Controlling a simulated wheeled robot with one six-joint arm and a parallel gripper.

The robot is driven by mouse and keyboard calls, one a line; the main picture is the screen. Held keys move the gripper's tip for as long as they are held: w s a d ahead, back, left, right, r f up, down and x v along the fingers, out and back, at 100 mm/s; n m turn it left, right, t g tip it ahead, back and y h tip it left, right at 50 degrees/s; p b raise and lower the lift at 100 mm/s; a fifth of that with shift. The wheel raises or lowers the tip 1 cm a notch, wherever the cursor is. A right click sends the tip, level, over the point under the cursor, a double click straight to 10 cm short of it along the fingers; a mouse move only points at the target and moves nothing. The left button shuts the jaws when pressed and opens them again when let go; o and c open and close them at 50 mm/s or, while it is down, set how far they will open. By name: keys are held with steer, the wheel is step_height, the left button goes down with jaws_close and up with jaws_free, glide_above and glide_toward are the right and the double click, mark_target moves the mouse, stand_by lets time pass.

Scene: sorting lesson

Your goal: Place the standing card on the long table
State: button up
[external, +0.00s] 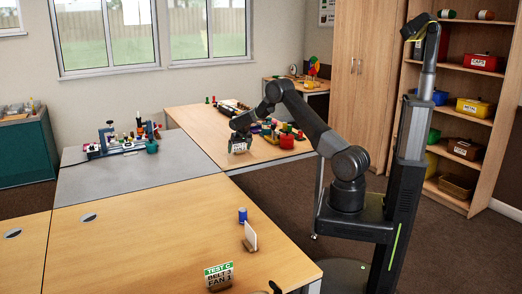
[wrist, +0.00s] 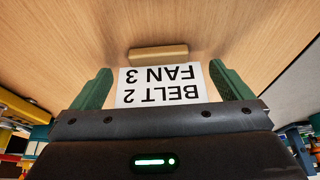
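A white standing card (wrist: 162,86) with the text "BELT 2 FAN 3", upside down in the wrist view, has a small wooden foot (wrist: 158,52). In the external view the card (external: 238,146) is at the left edge area of the long wooden table (external: 195,123), under my gripper (external: 240,136). In the wrist view the green fingers of my gripper (wrist: 161,86) are on either side of the card, with narrow gaps at its edges. They look open around it. The foot seems to be at the tabletop; exact contact is hard to tell.
Colored parts (external: 286,139) crowd the table right of my gripper. A grey table (external: 130,180) adjoins on the left, with a device (external: 115,143) on it.

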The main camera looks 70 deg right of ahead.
steer(key=shift+r, duration=0.1)
steer(key=shift+r, duration=0.2)
steer(key=v, duration=1.1)
steer(key=shift+a+r, duration=0.15)
steer(key=shift+r, duration=0.15)
